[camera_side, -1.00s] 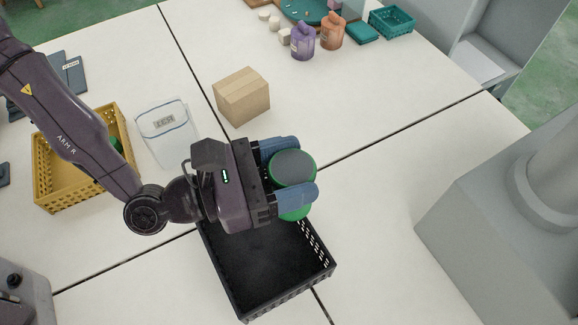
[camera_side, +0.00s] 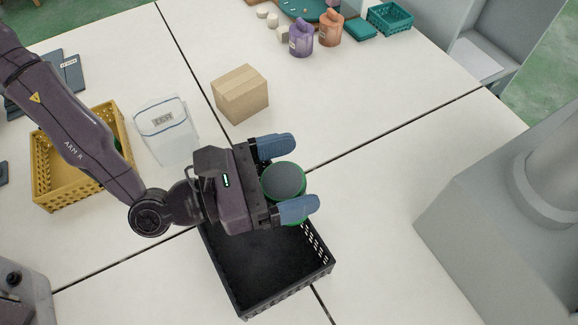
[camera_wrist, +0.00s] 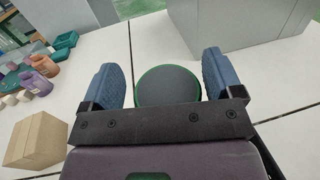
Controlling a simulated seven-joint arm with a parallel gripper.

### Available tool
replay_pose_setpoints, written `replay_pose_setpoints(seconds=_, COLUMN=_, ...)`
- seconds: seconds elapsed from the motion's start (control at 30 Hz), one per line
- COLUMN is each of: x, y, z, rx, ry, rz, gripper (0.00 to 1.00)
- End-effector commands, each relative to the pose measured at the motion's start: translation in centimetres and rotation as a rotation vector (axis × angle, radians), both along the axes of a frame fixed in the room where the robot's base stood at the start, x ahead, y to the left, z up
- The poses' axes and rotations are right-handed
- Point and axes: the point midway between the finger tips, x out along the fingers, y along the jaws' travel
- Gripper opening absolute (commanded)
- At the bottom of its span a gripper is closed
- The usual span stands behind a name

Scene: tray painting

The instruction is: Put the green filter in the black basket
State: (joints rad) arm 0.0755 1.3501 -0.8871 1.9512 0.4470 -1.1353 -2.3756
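The green filter (camera_side: 284,181) is a round piece with a dark grey top and a green rim. In the side view it sits between the blue fingers of my gripper (camera_side: 286,178), at the far end of the black basket (camera_side: 240,291). My gripper is open, with a clear gap at the upper finger. In the wrist view the filter (camera_wrist: 168,86) lies between the two spread fingers (camera_wrist: 165,80), with gaps on both sides. My gripper hides part of the basket's far end, and I cannot tell what the filter rests on.
A yellow basket (camera_side: 50,195) with a green item inside stands at the left. A clear container (camera_side: 168,140) and a cardboard box (camera_side: 241,94) stand behind my gripper. Purple (camera_side: 301,38) and orange bottles (camera_side: 330,29) are at the back. The table right of the basket is clear.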

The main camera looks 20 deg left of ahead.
Motion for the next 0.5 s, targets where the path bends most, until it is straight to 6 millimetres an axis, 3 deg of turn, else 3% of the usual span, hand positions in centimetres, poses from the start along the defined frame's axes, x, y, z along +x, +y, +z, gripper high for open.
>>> replay_pose_setpoints(seconds=0.37, x=0.0, y=0.0, z=0.1, rx=0.001, ry=-0.001, rz=0.0, gripper=0.86)
replay_pose_setpoints(seconds=0.5, x=0.0, y=0.0, z=1.0, rx=0.0, ry=-0.004, rz=-0.002, gripper=0.86)
